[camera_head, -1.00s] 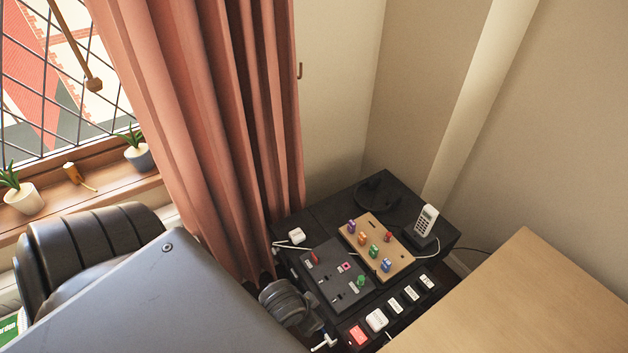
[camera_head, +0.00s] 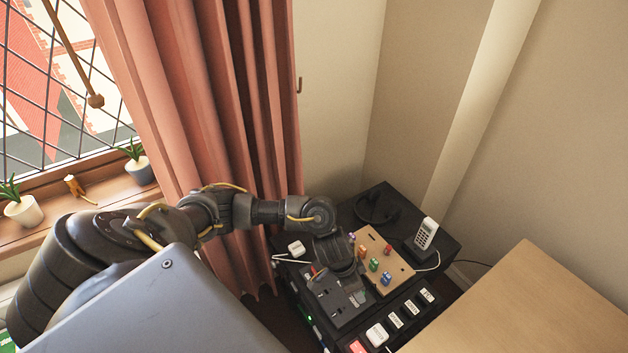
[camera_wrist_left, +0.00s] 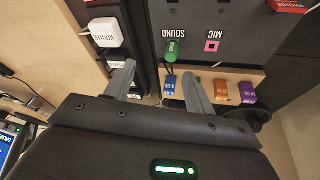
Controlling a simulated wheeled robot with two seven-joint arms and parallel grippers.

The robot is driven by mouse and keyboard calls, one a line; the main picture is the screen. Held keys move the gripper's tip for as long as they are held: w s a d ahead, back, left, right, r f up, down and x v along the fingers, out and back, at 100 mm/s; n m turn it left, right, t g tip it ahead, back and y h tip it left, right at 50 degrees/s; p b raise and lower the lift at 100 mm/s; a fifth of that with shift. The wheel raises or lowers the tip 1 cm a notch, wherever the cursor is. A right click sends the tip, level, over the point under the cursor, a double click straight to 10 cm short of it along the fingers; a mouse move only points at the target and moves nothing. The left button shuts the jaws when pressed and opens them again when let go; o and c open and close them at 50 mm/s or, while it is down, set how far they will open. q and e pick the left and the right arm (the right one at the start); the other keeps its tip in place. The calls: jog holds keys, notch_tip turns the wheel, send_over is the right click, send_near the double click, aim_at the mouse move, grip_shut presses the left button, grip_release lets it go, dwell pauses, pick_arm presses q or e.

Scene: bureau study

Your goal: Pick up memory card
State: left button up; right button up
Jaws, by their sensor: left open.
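No piece in view can be told for sure as the memory card. Small coloured pieces stand on a wooden board (camera_head: 400,272), among them a blue one (camera_head: 386,279). My left gripper (camera_head: 347,283) is over the dark panel beside that board. In the left wrist view its open fingers (camera_wrist_left: 159,70) hold nothing. A red piece marked PHOTOS (camera_wrist_left: 289,5) is cut off at the top right. My right gripper is out of view.
A cordless phone (camera_head: 426,235) and a black coiled item (camera_head: 375,205) stand behind the board. Labelled blocks (camera_head: 377,334) line the front. A wooden desktop (camera_head: 520,310) is at right, a curtain (camera_head: 220,120) at left.

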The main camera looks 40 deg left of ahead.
pick_arm(q)
jog(key=a+r+n+g+y, duration=0.2)
jog(key=a+n+g+y, duration=0.1)
jog(key=a, duration=1.1)
jog(key=b, duration=0.2)
send_over(314, 270)
notch_tip(314, 270, down, 5)
jog(key=shift+f+b, duration=0.35)
jog(key=shift+f, duration=2.55)
jog(key=c, duration=1.1)
jog(key=shift+r, duration=0.2)
